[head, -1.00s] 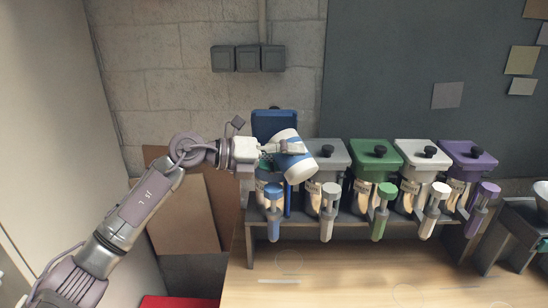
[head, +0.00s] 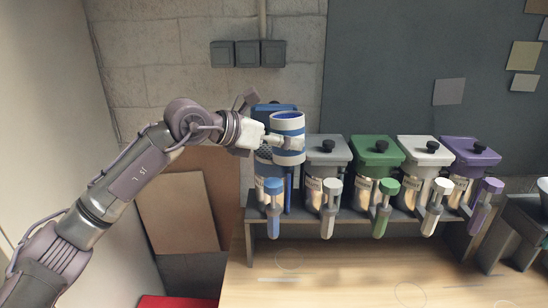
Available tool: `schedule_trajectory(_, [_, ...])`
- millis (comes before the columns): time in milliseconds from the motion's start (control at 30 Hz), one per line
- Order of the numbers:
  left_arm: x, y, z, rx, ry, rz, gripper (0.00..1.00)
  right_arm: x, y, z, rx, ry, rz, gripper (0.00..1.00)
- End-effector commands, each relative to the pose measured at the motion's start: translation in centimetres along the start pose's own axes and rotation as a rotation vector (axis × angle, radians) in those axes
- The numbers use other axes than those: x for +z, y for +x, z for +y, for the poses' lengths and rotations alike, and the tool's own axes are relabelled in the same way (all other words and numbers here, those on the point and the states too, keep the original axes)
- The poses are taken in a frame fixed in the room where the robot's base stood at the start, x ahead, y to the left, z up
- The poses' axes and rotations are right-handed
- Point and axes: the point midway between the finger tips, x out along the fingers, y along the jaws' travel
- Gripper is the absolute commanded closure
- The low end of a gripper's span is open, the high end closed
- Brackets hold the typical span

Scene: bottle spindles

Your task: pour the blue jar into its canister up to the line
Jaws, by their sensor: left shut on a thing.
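The blue jar (head: 288,140) is white with blue bands and a blue-rimmed open top, and stands upright in the air. My left gripper (head: 270,142) is shut on its left side. The jar is above and in front of the blue canister (head: 264,181), at the left end of the rack. The canister's blue lid (head: 266,110) appears raised behind the jar, and its opening is hidden. The line and the level inside cannot be made out. My right gripper is not in view.
Grey (head: 326,151), green (head: 378,151), white (head: 425,150) and purple (head: 470,151) lidded canisters stand to the right on the dark rack (head: 345,221), each with a spout in front. The wooden table (head: 350,275) in front is mostly clear.

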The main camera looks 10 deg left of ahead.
Motion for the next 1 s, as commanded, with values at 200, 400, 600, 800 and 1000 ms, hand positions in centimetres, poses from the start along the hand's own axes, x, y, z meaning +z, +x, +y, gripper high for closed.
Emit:
schedule_trajectory(200, [0.1, -0.1, 0.0, 0.002, 0.006, -0.002, 0.88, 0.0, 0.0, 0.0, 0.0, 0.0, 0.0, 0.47])
schedule_trajectory(400, [0.4, -0.2, -0.1, 0.007, 0.018, -0.002, 0.88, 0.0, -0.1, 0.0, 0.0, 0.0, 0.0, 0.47])
schedule_trajectory(600, [1.6, -0.7, -0.3, 0.034, 0.085, -0.002, 0.88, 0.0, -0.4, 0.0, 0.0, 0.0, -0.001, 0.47])
schedule_trajectory(800, [1.9, -0.8, -0.3, 0.047, 0.115, 0.001, 0.88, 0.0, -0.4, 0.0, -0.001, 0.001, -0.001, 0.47])
schedule_trajectory(1000, [1.9, -0.8, -0.2, 0.047, 0.113, 0.001, 0.88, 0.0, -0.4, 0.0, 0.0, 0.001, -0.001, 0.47])
